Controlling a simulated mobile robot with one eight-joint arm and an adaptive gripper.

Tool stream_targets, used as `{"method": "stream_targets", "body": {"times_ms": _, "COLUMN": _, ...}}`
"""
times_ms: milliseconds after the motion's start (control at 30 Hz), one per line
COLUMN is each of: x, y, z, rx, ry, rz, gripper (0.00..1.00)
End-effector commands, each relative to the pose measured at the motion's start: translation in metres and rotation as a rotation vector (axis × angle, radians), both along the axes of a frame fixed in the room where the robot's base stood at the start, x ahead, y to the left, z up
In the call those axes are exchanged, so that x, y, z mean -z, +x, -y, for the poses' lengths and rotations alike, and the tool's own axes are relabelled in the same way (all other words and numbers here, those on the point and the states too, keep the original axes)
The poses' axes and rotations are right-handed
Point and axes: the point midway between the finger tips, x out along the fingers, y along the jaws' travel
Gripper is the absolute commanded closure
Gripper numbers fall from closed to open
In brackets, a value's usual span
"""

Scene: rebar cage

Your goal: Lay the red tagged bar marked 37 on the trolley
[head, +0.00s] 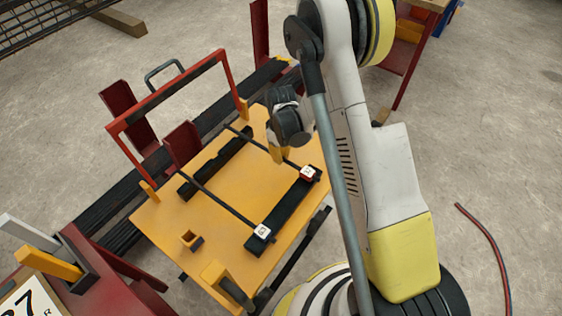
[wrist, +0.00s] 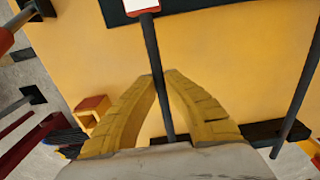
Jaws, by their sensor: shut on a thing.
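The red tagged bar (head: 248,137) is a thin dark rod across the yellow trolley (head: 205,215). Its red tag with a white face (head: 308,173) is at the near right end; the marking is too small to read. My gripper (head: 278,155) is shut on the bar between its ends. In the wrist view the yellow fingers (wrist: 155,85) close around the rod (wrist: 153,50), with its tag (wrist: 143,6) at the top edge. The bar spans both black rests, the near one (head: 284,215) and the far one (head: 208,168). I cannot tell whether it touches them.
A second dark bar with a white tag (head: 262,232) lies across the same rests, apart to the left. A red frame (head: 175,88) stands at the trolley's far side. A red hose (head: 490,245) lies on the floor.

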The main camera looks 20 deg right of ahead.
Motion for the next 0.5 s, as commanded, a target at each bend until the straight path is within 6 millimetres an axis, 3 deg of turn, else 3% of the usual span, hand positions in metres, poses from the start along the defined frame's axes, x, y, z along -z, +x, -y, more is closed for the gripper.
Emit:
{"method": "stream_targets", "body": {"times_ms": 33, "x": 0.0123, "y": 0.0003, "z": 0.0001, "rx": 0.000, "ry": 0.000, "rz": 0.000, "gripper": 1.00}}
{"method": "stream_targets", "body": {"times_ms": 100, "x": 0.0188, "y": 0.0000, "z": 0.0001, "rx": 0.000, "ry": 0.000, "rz": 0.000, "gripper": 1.00}}
{"method": "stream_targets", "body": {"times_ms": 467, "x": 0.0207, "y": -0.0003, "z": 0.0003, "rx": 0.000, "ry": 0.000, "rz": 0.000, "gripper": 1.00}}
{"method": "stream_targets", "body": {"times_ms": 500, "x": 0.0208, "y": -0.0003, "z": 0.0003, "rx": 0.000, "ry": 0.000, "rz": 0.000, "gripper": 0.83}}
